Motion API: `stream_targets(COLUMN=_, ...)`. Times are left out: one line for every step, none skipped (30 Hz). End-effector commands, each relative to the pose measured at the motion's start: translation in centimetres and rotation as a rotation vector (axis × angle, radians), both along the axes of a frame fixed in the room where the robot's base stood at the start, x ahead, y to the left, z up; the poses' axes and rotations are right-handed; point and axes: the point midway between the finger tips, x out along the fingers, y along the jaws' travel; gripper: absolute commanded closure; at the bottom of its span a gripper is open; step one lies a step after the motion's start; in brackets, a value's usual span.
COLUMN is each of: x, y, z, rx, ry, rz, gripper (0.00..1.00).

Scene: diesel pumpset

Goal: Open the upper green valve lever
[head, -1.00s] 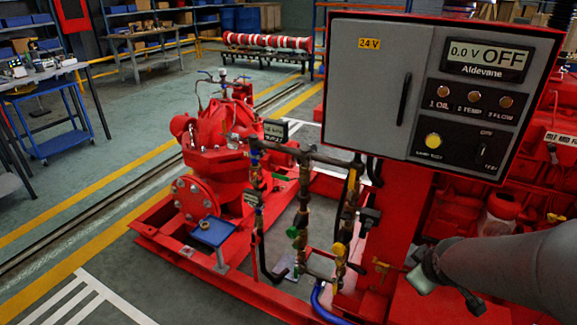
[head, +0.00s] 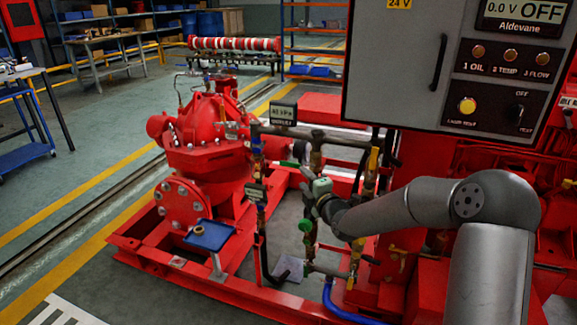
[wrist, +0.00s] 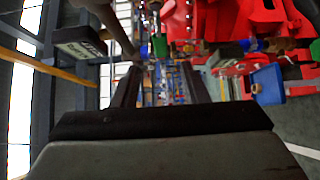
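The upper green valve lever (head: 289,164) sticks out to the left on the pipework under the horizontal pipe. A green part, seemingly this lever, shows just past my fingertips in the wrist view (wrist: 160,46). A lower green valve handle (head: 305,225) sits below on the same pipe run. My gripper (head: 306,176) is close to the upper lever, beside the vertical pipe; contact cannot be told. In the wrist view its two dark fingers (wrist: 160,72) stand apart with nothing seen held between them. My wrist hides part of the pipe.
A grey control panel (head: 422,60) overhangs at upper right. The horizontal pipe (head: 335,138) runs above my gripper, with a gauge sign (head: 283,115) on it. A yellow lever (head: 373,160) is at right. The red pump (head: 208,130) and blue tray (head: 209,235) are at left.

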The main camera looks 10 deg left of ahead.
Motion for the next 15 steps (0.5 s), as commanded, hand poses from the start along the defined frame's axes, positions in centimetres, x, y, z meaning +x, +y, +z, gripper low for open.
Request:
stream_targets(x=1.0, y=0.7, z=-0.1, rx=0.004, ry=0.000, rz=0.001, gripper=0.60)
stream_targets(x=1.6, y=1.0, z=-0.1, rx=0.004, ry=0.001, rz=0.001, gripper=0.60)
stream_targets(x=2.4, y=1.5, z=-0.1, rx=0.003, ry=0.001, rz=0.001, gripper=0.60)
stream_targets(x=2.9, y=1.8, z=-0.1, rx=0.003, ry=0.001, rz=0.001, gripper=0.60)
stream_targets(x=3.5, y=2.2, z=-0.1, rx=0.004, ry=0.000, rz=0.001, gripper=0.60)
stream_targets(x=4.2, y=2.6, z=-0.1, rx=0.004, ry=0.001, rz=0.000, gripper=0.60)
stream_targets(x=4.7, y=2.9, z=-0.1, rx=0.004, ry=0.001, rz=0.000, gripper=0.60)
stream_targets(x=5.2, y=3.2, z=-0.1, rx=0.003, ry=0.002, rz=0.000, gripper=0.60)
stream_targets(x=5.8, y=3.6, z=-0.1, rx=0.005, ry=0.002, rz=0.000, gripper=0.60)
stream_targets(x=6.3, y=3.9, z=-0.1, rx=0.005, ry=0.002, rz=0.000, gripper=0.60)
stream_targets(x=6.7, y=4.1, z=-0.1, rx=0.003, ry=0.002, rz=0.000, gripper=0.60)
stream_targets(x=7.2, y=4.4, z=-0.1, rx=0.003, ry=0.002, rz=0.000, gripper=0.60)
stream_targets(x=7.5, y=4.5, z=-0.1, rx=0.003, ry=0.002, rz=-0.001, gripper=0.60)
stream_targets(x=7.8, y=4.7, z=-0.1, rx=0.003, ry=0.002, rz=-0.001, gripper=0.60)
stream_targets(x=8.1, y=4.9, z=0.0, rx=0.003, ry=0.002, rz=-0.001, gripper=0.60)
